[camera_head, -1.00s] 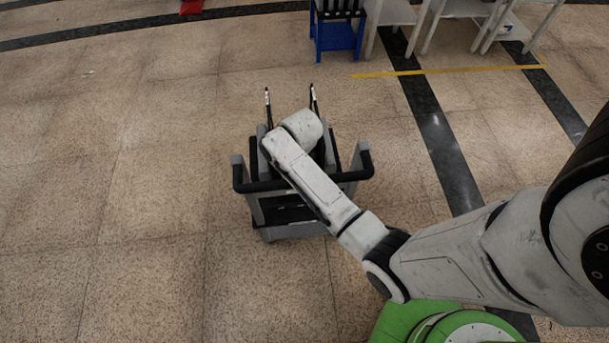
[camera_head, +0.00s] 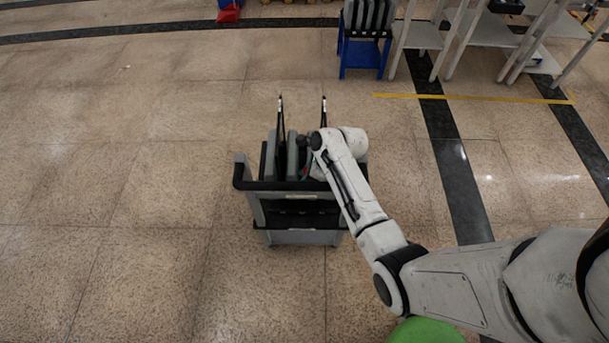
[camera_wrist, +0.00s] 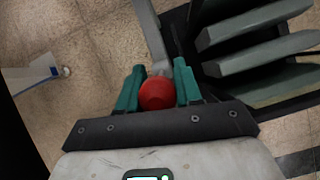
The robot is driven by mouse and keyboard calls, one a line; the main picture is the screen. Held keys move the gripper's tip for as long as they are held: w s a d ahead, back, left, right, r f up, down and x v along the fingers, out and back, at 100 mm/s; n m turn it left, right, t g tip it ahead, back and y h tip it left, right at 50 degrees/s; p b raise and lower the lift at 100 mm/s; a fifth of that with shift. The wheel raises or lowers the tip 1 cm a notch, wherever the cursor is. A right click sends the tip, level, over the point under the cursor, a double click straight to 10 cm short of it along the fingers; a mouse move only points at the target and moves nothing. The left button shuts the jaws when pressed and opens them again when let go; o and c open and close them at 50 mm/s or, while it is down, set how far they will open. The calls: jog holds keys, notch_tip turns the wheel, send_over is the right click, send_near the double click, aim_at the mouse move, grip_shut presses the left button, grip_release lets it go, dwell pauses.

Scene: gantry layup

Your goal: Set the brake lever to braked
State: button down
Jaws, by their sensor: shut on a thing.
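A grey cart (camera_head: 302,237) with black handles stands on the floor in front of me in the head view. The brake lever shows in the wrist view as a red ball knob (camera_wrist: 158,93) with a short grey stem behind it. My gripper (camera_wrist: 159,88) has its teal fingers shut on the knob, one on each side. In the head view my forearm reaches over the right part of the cart and mostly hides the gripper and lever. I cannot tell the lever's setting from these frames.
Several grey panels (camera_wrist: 260,52) stand upright in the cart close beside my gripper. A blue rack (camera_head: 363,55) and white tables stand at the back, beyond a yellow floor line (camera_head: 470,98). The floor left of the cart is clear.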

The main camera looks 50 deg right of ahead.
jog(key=shift+s+d, duration=0.1)
jog(key=c, duration=0.8)
grip_release()
jog(key=shift+c, duration=0.2)
jog(key=v, duration=1)
jog(key=shift+r, duration=0.35)
jog(key=shift+s+d, duration=0.1)
jog(key=shift+d, duration=0.05)
